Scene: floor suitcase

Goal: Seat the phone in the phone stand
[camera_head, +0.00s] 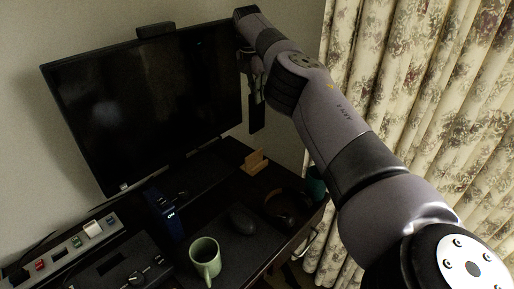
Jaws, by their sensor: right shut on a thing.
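My right arm reaches in from the right, and its gripper (257,97) points down beside the monitor's right edge. It is shut on the phone (257,118), a dark slab that hangs upright below the fingers. The fingers are small and dark, partly hidden by my arm. The phone stand (255,162) is a small light wooden piece on the desk, near its back right. The phone appears above the stand in the picture, clear of it. My left gripper is not in view.
A headphone set (288,207), a mouse (241,220), a green mug (205,258) and a blue box (163,212) lie in front. A teal cup (316,184) is right of the stand. A floral curtain (430,90) hangs right.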

